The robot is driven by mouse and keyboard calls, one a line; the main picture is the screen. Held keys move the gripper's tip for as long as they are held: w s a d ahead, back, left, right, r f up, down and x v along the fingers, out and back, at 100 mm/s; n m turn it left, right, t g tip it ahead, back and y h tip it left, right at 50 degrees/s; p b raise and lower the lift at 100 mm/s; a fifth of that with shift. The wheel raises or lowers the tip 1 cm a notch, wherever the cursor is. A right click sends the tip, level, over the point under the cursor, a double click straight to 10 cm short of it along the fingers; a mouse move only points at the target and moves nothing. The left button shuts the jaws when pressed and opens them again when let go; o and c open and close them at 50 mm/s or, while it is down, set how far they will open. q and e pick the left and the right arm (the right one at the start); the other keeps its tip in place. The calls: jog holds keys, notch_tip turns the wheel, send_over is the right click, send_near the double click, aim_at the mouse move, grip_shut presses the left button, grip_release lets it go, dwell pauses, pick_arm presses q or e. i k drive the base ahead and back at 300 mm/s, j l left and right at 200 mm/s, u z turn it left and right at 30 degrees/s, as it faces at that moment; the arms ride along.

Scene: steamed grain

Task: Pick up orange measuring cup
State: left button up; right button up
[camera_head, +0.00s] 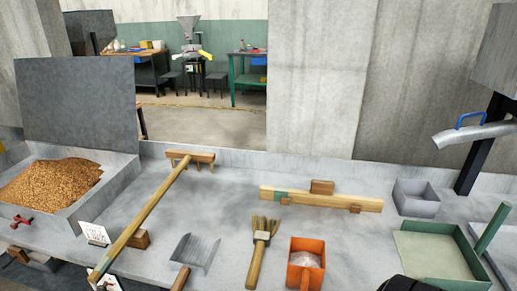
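The orange measuring cup (317,246) stands on the grey counter at the lower middle of the head view. It is square and open at the top, and holds something pale. Its orange handle points toward the bottom edge of the picture. No gripper is touching the visible part of the cup. A dark rounded shape at the bottom edge, right of the cup, may be part of my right arm; no fingers show there. My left gripper is not in view.
Left of the cup lie a brush (262,240), a metal scoop (195,252) and a long wooden rake (150,207). Behind it lies a wooden beam (335,201). A green-edged tray (473,250) and grey box (416,208) stand right. A grain bin (110,185) is far left.

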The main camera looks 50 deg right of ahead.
aim_at(306, 260)
jog(key=z, duration=1.85)
